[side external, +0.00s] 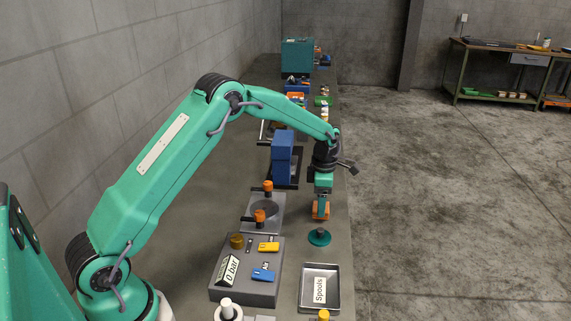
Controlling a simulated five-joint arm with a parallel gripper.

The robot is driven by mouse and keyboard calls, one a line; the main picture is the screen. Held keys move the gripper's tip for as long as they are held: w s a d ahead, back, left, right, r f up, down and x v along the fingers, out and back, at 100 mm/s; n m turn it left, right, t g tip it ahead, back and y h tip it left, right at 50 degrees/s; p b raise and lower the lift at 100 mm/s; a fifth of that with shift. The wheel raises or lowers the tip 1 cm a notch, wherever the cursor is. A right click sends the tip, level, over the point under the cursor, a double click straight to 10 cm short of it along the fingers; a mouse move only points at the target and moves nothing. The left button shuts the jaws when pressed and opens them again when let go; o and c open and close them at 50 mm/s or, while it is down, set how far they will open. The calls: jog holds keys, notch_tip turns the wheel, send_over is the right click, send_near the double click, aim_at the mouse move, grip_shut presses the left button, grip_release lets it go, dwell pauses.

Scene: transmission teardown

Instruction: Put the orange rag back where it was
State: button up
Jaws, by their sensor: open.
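My gripper (321,212) points down over the right part of the long grey bench, just above and behind a green round knob-like part (319,237). Its end shows orange; I cannot tell whether this is the jaws themselves or the orange rag between them. The jaws are open. No cloth shape can be made out clearly anywhere else on the bench, and small things at the far end are too small to tell.
On the bench (190,199), a grey block with a "0 bar" sign (233,290) and a "Spools" tray (333,299) stand in front. A blue block (282,157) stands behind my gripper. Several parts and a teal box (297,55) are farther back. A wall runs along the left.

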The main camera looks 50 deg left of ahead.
notch_tip(320, 180, up, 10)
dwell(0.5)
dwell(0.5)
jog(key=s+d+r+m+t, duration=0.3)
jog(key=s+r+m, duration=1.1)
jog(key=s, duration=0.3)
jog(key=s+d+f+m+t, duration=0.1)
jog(key=s+f+m+t, duration=0.1)
jog(key=s+m, duration=1.1)
jog(key=s, duration=0.4)
jog(key=shift+d+t, duration=0.3)
jog(key=shift+d, duration=0.1)
